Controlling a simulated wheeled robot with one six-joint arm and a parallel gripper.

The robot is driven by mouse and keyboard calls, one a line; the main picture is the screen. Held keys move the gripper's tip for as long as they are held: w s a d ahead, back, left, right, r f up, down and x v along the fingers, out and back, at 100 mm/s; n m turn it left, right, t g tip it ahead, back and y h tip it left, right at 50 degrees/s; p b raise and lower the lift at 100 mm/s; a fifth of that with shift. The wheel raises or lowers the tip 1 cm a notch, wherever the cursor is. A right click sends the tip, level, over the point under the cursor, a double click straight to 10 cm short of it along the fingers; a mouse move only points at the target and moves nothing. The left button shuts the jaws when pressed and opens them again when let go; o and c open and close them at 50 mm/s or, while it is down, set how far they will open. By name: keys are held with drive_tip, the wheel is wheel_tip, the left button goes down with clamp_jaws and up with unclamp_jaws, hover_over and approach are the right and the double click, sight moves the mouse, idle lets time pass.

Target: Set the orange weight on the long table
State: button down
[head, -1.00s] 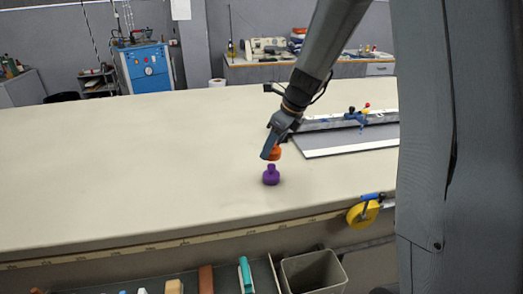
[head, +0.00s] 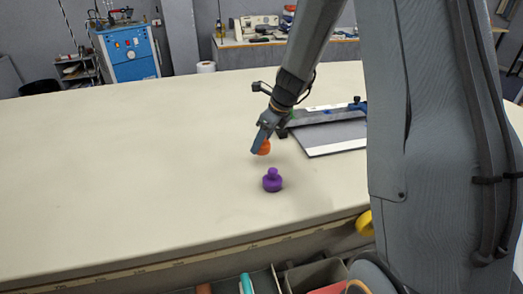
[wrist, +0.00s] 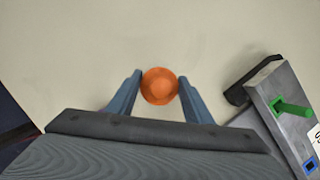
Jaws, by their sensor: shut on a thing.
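The orange weight (head: 264,147) is between the fingers of my gripper (head: 260,141), over the long table (head: 130,160). In the wrist view the round orange top (wrist: 160,86) sits between the two blue-grey fingertips of my gripper (wrist: 159,88), which are shut on it. A finger hides part of the weight in the head view. Whether its base touches the cloth cannot be told. A purple weight (head: 272,181) stands upright on the table, nearer the front edge than the orange one.
A grey board with a metal bar (head: 335,136) lies right of my gripper; its bar end with a green peg (wrist: 292,107) shows in the wrist view. A yellow tape roll (head: 365,223) is at the front edge. The table's left side is clear.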

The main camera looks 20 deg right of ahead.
sight(261, 150)
drive_tip(key=shift+f, duration=1.9)
drive_tip(key=shift+f, duration=0.1)
drive_tip(key=c, duration=0.9)
unclamp_jaws()
